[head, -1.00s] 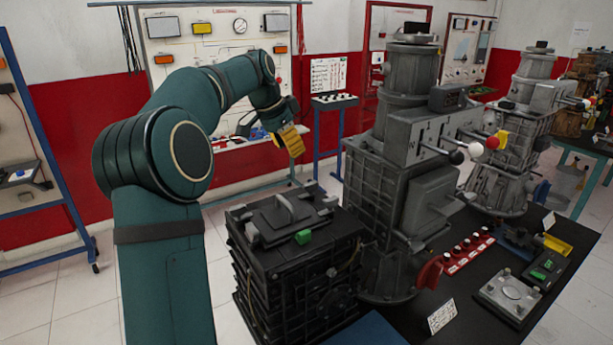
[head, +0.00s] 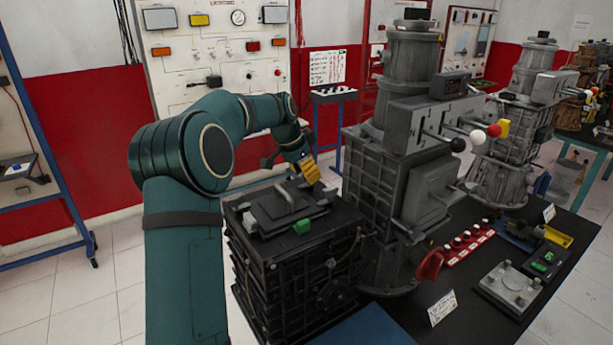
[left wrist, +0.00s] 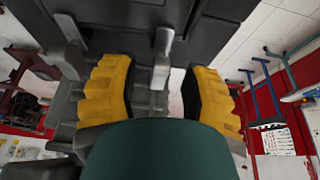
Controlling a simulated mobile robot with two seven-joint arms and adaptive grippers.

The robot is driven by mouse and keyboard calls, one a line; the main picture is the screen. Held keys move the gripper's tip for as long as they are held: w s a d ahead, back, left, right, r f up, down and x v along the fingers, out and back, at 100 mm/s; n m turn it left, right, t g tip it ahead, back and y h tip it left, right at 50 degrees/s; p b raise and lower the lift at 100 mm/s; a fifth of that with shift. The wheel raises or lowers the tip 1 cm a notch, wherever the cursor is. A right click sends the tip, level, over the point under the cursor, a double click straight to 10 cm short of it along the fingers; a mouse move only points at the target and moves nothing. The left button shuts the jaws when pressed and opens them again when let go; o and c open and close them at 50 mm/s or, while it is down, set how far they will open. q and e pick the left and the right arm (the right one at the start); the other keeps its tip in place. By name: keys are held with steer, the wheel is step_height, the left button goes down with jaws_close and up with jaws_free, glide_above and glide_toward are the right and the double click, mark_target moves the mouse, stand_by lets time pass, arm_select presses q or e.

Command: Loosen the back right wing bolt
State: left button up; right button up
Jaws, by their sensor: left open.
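The dark ribbed box (head: 300,275) stands in the middle foreground of the head view, with a raised lid plate and a grey handle (head: 284,201) on top. My left gripper (head: 310,168), with yellow ribbed fingers, is over the back right corner of the box top. In the left wrist view a grey wing bolt (left wrist: 163,60) stands between the open fingers (left wrist: 158,85), with a gap on each side. In the head view this bolt is too small and too close to the gripper to make out clearly. My right gripper is not in view.
A tall grey machine (head: 400,150) with ball-ended levers stands close to the right of the box. A black table (head: 470,300) at right holds a red switch strip (head: 467,243). Open floor lies left.

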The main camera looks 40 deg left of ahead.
arm_select(q)
steer(key=shift+w+f, duration=0.15)
steer(key=shift+f, duration=0.25)
jaws_close()
